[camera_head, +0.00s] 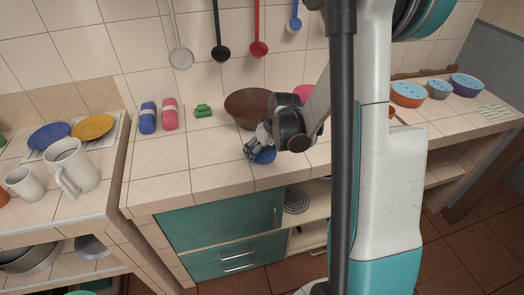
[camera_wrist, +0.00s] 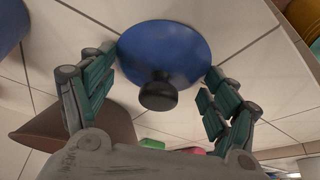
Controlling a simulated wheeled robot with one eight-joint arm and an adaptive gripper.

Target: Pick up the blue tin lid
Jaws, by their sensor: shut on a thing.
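The blue tin lid (camera_wrist: 165,45) is a round blue disc with a black knob (camera_wrist: 158,92) in the wrist view. My gripper's (camera_wrist: 163,65) fingers lie on either side of it, their tips at its left and right rims, shut on the lid. In the head view the lid (camera_head: 265,156) shows as a small blue patch beside my gripper (camera_head: 256,150), over the counter's front part. My gripper hides part of it there. I cannot tell whether it touches the tiles.
A brown bowl (camera_head: 247,106) stands just behind my gripper. A green object (camera_head: 203,111), a pink one (camera_head: 169,114) and a blue one (camera_head: 147,117) stand further left. The counter's (camera_head: 190,165) front left part is clear. Ladles hang on the wall.

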